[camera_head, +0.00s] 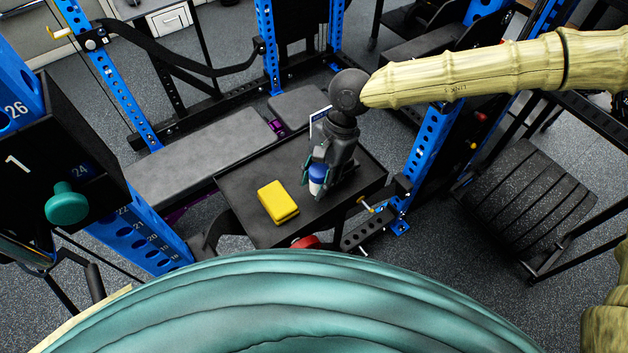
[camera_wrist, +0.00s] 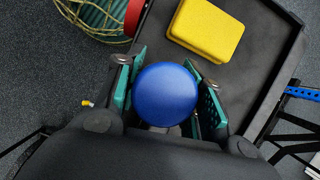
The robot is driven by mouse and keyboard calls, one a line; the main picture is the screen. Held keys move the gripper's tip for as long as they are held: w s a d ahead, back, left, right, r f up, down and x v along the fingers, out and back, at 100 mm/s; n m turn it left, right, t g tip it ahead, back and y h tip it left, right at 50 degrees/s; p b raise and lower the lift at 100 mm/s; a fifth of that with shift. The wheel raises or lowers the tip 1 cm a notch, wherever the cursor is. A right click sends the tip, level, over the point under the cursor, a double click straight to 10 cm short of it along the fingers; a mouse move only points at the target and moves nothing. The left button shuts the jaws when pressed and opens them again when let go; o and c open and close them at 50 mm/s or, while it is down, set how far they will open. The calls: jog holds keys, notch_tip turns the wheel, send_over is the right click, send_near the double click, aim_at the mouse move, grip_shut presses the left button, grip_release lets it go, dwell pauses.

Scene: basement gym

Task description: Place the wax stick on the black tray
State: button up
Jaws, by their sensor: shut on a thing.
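The wax stick (camera_head: 317,174), a short cylinder with a blue top and a white lower part, is between the fingers of my gripper (camera_head: 318,180). In the wrist view its round blue top (camera_wrist: 165,94) fills the space between the green-padded fingers of my gripper (camera_wrist: 164,88), which is shut on it. The black tray (camera_head: 238,185) lies below and around the gripper in the head view; its surface also shows in the wrist view (camera_wrist: 262,75).
A yellow block (camera_head: 277,201) lies on the tray, left of my gripper; it also shows in the wrist view (camera_wrist: 206,28). A white-and-blue item (camera_head: 318,124) stands behind the gripper. A grey bench (camera_head: 205,155) and blue rack posts (camera_head: 419,160) flank the tray.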

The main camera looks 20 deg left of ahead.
aim_at(314, 186)
jog(key=shift+w+a, duration=0.3)
jog(key=shift+a, duration=0.25)
jog(key=shift+f+p, duration=0.85)
jog(key=shift+f, duration=0.95)
jog(key=shift+f, duration=0.1)
jog(key=o, duration=1)
jog(key=shift+o, duration=0.2)
jog(key=b+v, duration=0.2)
jog(key=v, duration=1)
jog(key=shift+w, duration=0.1)
